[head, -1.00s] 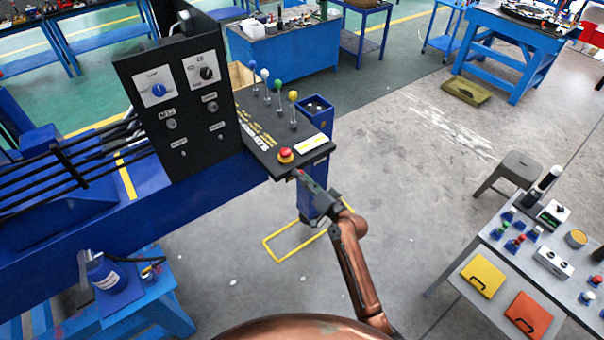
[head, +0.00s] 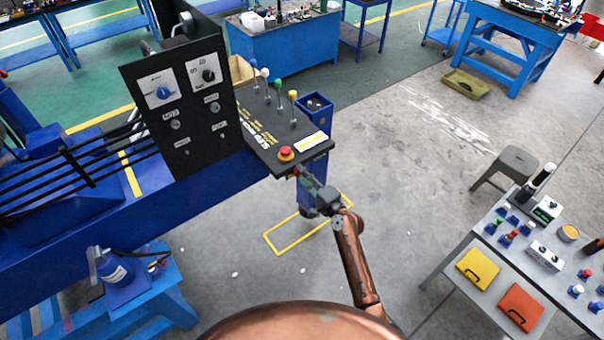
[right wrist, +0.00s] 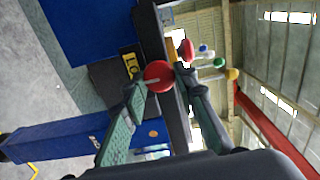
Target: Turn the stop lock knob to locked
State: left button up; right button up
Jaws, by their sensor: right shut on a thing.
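The stop lock knob (right wrist: 158,77) is a round red knob with a pale pointer line, on the front of the control console (head: 262,135). In the right wrist view it sits between the fingertips of my right gripper (right wrist: 160,88), which is shut on it. The pale line points left in that view; I cannot read any lock marking. In the head view my right gripper (head: 302,177) reaches the console's front edge, and the knob is mostly hidden there. My left gripper is not in view.
A red mushroom button (head: 286,154) sits on the console top close above the gripper. Several levers with coloured balls (head: 293,95) stand behind it. A black panel (head: 181,110) with knobs rises at left.

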dwell(0.3)
jog(key=o, duration=1.2)
jog(key=shift+d, duration=0.1)
jog(key=shift+c, duration=0.2)
jog(key=v, duration=1.2)
jog(key=shift+f, duration=0.1)
